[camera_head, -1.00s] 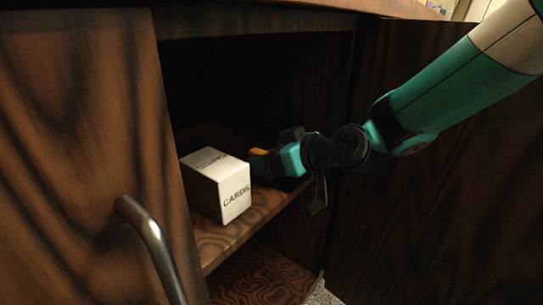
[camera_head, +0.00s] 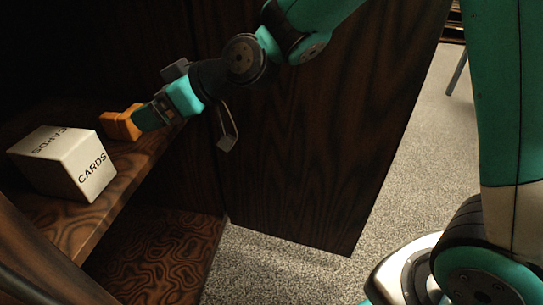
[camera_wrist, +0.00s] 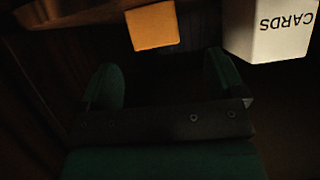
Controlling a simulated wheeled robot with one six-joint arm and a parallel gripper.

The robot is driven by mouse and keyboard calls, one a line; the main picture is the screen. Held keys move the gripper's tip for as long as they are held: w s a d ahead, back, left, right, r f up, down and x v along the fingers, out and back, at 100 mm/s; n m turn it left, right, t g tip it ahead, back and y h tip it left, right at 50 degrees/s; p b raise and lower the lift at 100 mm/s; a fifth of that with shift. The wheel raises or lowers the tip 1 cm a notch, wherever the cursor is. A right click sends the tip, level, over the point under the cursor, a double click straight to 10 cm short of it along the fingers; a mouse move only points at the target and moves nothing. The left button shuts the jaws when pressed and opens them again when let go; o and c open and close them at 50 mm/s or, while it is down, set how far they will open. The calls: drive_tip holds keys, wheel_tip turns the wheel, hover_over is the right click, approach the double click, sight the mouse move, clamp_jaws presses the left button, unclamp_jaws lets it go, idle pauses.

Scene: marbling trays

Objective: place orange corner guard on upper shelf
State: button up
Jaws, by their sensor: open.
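The orange corner guard (camera_head: 121,123) sits on the cabinet's upper shelf (camera_head: 137,170), just right of a white box. In the wrist view the orange guard (camera_wrist: 152,27) shows beyond the fingertips, roughly centred between them and apart from them. My gripper (camera_head: 146,118) is just to the right of the guard in the head view and hides part of its right side. In the wrist view my gripper (camera_wrist: 163,72) has its two fingers spread with nothing between them.
The white box marked CARDS (camera_head: 66,163) stands on the shelf left of the guard; it also shows in the wrist view (camera_wrist: 268,30). A lower compartment (camera_head: 165,262) lies below. An open dark wood door (camera_head: 310,160) stands at right. Speckled floor (camera_head: 265,265) is clear.

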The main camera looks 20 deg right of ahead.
drive_tip(key=s+d+m+g+h, duration=0.1)
drive_tip(key=s+d, duration=0.3)
drive_tip(key=s, duration=0.4)
drive_tip(key=s+d+m+g+h, duration=0.1)
drive_tip(key=s+d+g+h, duration=0.2)
drive_tip(key=s, duration=0.5)
drive_tip(key=s+d+f+m+g+h, duration=0.1)
drive_tip(key=s+d+m+g+h, duration=0.1)
drive_tip(key=s+d, duration=0.4)
drive_tip(key=shift+s+g+h, duration=0.4)
drive_tip(key=shift+s, duration=0.6)
drive_tip(key=shift+d+f, duration=0.1)
